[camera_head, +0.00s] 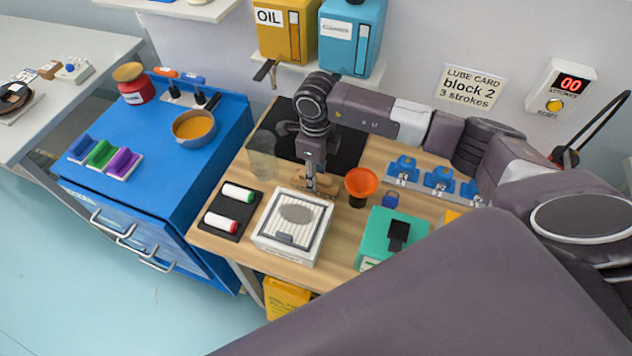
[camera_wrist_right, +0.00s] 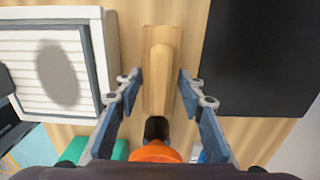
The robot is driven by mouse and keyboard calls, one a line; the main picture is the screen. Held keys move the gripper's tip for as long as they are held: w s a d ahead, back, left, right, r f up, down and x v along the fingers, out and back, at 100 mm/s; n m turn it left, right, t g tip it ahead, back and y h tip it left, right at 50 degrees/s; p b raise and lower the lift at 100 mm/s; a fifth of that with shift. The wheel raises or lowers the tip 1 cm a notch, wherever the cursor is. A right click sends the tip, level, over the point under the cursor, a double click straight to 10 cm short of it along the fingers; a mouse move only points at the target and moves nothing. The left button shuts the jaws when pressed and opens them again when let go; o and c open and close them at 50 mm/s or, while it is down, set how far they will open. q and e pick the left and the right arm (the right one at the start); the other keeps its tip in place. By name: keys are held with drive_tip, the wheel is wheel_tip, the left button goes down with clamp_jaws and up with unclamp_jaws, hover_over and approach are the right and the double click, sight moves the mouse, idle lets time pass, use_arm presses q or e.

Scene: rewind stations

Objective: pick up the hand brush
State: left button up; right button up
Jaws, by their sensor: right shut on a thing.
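The hand brush (camera_head: 324,184) is a light wooden piece on the wooden bench top, partly hidden by my gripper in the head view. In the right wrist view the brush (camera_wrist_right: 161,45) runs lengthwise between the two fingers, with its raised middle part showing. My right gripper (camera_head: 311,188) points down over the brush and is shut on it. Its fingers (camera_wrist_right: 160,85) stand on either side of the brush. Whether the brush touches the bench cannot be told. My left gripper is not in view.
A white box with a ribbed top (camera_head: 292,228) stands just in front of the brush. An orange funnel (camera_head: 361,184) is close on the right, a clear cylinder (camera_head: 262,157) on the left. A black mat (camera_head: 348,150) lies behind. A green box (camera_head: 392,236) stands front right.

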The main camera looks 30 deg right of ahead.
drive_tip(key=shift+c, duration=0.9)
drive_tip(key=shift+w+r, duration=0.1)
drive_tip(key=shift+r, duration=0.5)
wheel_tip(320, 180, up, 27)
drive_tip(key=b, duration=0.4)
drive_tip(key=shift+b, duration=0.4)
drive_tip(key=shift+f, duration=0.1)
